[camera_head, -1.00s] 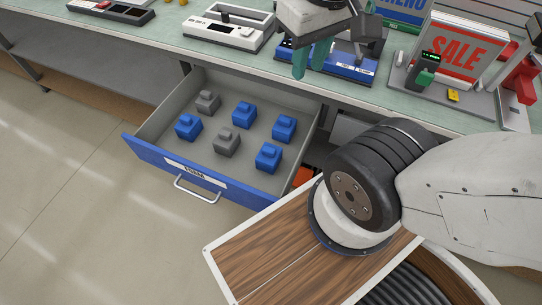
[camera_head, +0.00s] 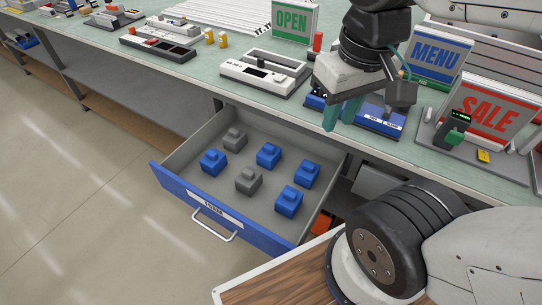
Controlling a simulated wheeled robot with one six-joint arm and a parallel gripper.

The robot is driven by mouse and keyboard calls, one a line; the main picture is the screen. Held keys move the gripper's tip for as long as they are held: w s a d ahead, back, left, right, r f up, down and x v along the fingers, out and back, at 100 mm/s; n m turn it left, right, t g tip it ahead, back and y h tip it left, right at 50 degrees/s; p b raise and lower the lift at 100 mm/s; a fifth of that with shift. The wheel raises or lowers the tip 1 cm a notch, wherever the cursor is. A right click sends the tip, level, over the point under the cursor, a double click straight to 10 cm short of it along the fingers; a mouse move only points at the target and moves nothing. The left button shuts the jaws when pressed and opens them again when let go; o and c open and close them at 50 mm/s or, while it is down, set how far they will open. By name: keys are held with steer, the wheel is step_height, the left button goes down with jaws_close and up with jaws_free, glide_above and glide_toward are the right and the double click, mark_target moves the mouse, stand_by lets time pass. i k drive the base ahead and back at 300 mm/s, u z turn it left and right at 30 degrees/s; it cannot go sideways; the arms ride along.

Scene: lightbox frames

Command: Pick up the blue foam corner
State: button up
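Several blue foam corners lie in the open drawer (camera_head: 182,193): one at left (camera_head: 212,162), one at the back middle (camera_head: 268,154), one at right (camera_head: 306,173) and one at the front right (camera_head: 288,202). Two grey foam corners are among them, one at the back (camera_head: 235,139) and one in the middle (camera_head: 248,181). My gripper (camera_head: 343,117) points down, up and to the right of the drawer, in front of the blue device on the bench. Its green fingers overlap in the view, so its opening is unclear. It is apart from the foam pieces.
The green bench top (camera_head: 190,75) runs behind the drawer. It holds a white device (camera_head: 265,73), an OPEN sign (camera_head: 293,22), a MENU sign (camera_head: 437,55) and a SALE sign (camera_head: 490,112). Floor (camera_head: 75,190) is clear at left.

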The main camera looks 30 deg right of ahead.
mark_target(288, 202)
steer(key=z, duration=0.1)
steer(key=k, duration=0.9)
steer(key=u, duration=0.4)
steer(key=i, duration=0.25)
steer(key=u, duration=0.1)
